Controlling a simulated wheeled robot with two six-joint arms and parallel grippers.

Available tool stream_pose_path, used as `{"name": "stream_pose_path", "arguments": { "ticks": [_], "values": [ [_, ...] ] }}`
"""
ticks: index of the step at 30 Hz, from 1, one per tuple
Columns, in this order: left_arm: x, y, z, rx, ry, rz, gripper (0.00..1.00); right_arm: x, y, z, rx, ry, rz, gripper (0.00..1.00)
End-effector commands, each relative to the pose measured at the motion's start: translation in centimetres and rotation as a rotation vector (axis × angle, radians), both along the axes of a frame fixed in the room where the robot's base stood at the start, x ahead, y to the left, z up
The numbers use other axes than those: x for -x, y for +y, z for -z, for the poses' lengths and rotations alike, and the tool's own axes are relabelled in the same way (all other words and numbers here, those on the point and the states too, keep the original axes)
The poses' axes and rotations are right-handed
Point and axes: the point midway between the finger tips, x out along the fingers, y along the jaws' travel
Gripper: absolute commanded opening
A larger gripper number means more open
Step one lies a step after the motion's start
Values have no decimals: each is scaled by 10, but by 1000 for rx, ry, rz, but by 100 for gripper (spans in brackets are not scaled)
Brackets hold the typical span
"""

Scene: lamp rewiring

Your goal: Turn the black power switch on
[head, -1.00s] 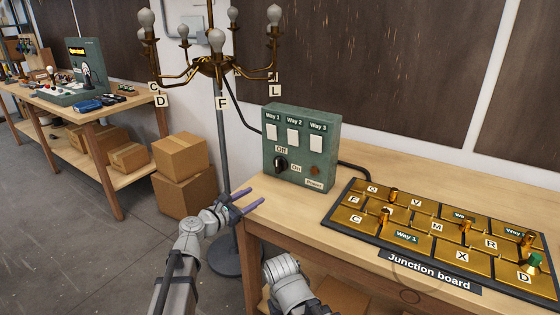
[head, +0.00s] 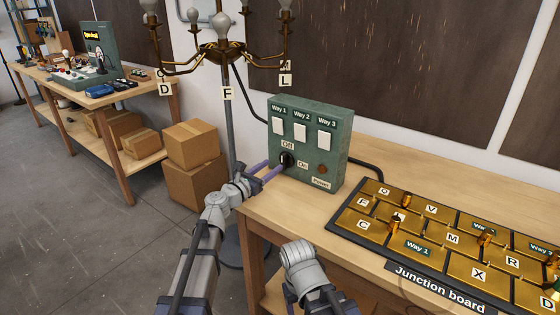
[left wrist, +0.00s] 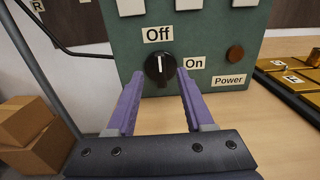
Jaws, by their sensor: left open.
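The black power switch (left wrist: 160,68) is a round knob low on the front of the green control box (head: 335,165). Its white mark points up toward the "Off" label (left wrist: 158,35); the "On" label (left wrist: 195,62) is to its right. My left gripper (head: 273,168) is open, its two purple fingers pointing at the knob. In the left wrist view the left gripper (left wrist: 158,85) has one fingertip on each side of the knob's lower part; I cannot tell if they touch it. My right arm shows in the head view, but its gripper fingers cannot be made out.
The box stands on a wooden table with three white switches above the knob and a dark reddish Power lamp (left wrist: 235,54). The junction board (head: 345,236) lies to the right. Cardboard boxes (head: 195,186) stand on the floor.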

Motion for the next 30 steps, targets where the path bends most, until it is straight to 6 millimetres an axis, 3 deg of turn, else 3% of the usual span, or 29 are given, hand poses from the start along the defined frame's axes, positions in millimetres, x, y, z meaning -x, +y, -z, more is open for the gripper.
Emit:
{"name": "stream_pose_path", "arguments": {
  "ticks": [9, 19, 30],
  "values": [
    [-41, -28, 0, -1, -1, 1, 52, 0, 0, 0, 0, 0, 0, 66],
    [-45, -33, 0, -1, -1, 0, 52, 0, 0, 0, 0, 0, 0, 66],
    [-45, -32, 0, -1, -1, 0, 12, 0, 0, 0, 0, 0, 0, 66]
  ]
}}
